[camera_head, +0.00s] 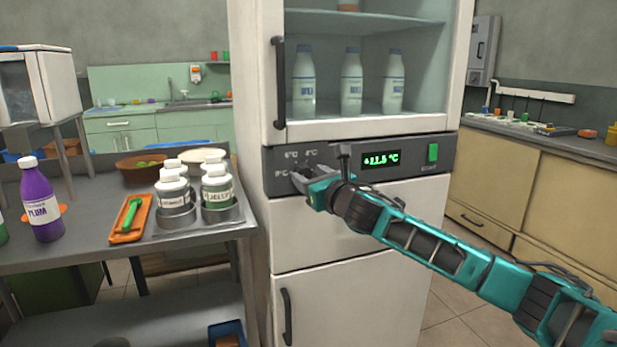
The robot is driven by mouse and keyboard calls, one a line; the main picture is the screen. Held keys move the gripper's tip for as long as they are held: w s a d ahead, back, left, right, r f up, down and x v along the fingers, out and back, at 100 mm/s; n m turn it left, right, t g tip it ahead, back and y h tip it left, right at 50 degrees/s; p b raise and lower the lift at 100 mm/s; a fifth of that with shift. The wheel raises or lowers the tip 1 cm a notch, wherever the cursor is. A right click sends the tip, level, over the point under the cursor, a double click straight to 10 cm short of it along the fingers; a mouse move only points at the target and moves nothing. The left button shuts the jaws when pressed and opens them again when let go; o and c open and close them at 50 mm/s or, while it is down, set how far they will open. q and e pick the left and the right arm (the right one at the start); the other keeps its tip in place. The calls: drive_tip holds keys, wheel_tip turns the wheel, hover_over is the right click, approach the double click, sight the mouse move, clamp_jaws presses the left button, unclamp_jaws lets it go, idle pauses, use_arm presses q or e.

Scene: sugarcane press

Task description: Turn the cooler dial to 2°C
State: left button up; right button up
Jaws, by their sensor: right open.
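The cooler (350,225) is a tall white cabinet with a glass upper door and a grey control strip (448,158) across its middle. The strip carries temperature marks on its left part, a green lit display (381,160) that seems to read 11.5 °C, and a green switch (433,152). My right gripper (300,181) is open at the left part of the strip, at the dial's place by the marks. The gripper hides the dial, so I cannot tell whether it touches it. My left gripper is not in view.
A metal table (90,254) at the left holds a purple bottle (40,200), an orange tray (131,219) with a green tool, and several small white-capped jars (217,192). Bottles (351,82) stand behind the cooler glass. Dark vertical handles (280,84) stick out from the cooler doors.

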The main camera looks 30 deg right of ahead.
drive_tip(key=shift+w, duration=0.75)
drive_tip(key=c, duration=0.8)
